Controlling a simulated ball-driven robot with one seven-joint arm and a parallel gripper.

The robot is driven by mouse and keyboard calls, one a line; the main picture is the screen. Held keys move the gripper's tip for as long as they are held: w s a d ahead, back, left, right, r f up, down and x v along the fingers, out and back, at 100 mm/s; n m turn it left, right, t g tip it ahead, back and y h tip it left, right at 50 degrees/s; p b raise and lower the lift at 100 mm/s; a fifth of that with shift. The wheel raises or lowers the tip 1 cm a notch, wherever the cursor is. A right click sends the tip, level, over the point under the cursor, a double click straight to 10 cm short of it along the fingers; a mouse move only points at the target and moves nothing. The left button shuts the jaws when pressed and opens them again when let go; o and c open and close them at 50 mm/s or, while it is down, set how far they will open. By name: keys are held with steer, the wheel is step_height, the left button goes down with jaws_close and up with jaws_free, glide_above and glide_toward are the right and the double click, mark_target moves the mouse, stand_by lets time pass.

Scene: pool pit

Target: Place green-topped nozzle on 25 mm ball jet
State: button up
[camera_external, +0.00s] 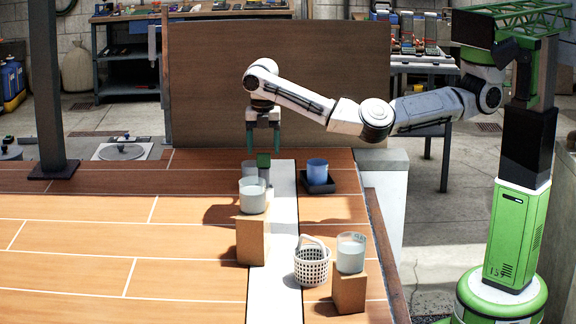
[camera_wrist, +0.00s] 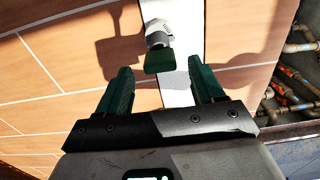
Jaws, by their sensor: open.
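A green block-like top (camera_external: 264,159), likely the nozzle's, shows just below my gripper (camera_external: 263,150) in the external view. The part below it is mostly hidden behind a pale cup. In the wrist view the green top (camera_wrist: 159,61) lies between and beyond the two dark green fingers, beside a whitish round piece (camera_wrist: 158,35). My gripper (camera_wrist: 160,68) is open and empty, pointing down, with a finger on either side of the green top's line. I cannot tell which thing is the 25 mm ball jet.
Pale cups stand on a tall wooden block (camera_external: 251,240) and a shorter one (camera_external: 349,293). A white basket (camera_external: 311,266) sits between them. A blue cup (camera_external: 317,171) stands on a black base to the right. A brown panel (camera_external: 330,70) rises behind. The left deck is clear.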

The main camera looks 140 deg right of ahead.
step_height(320, 180, up, 6)
steer(key=shift+f, duration=0.15)
steer(key=shift+f, duration=0.15)
stand_by(0.5)
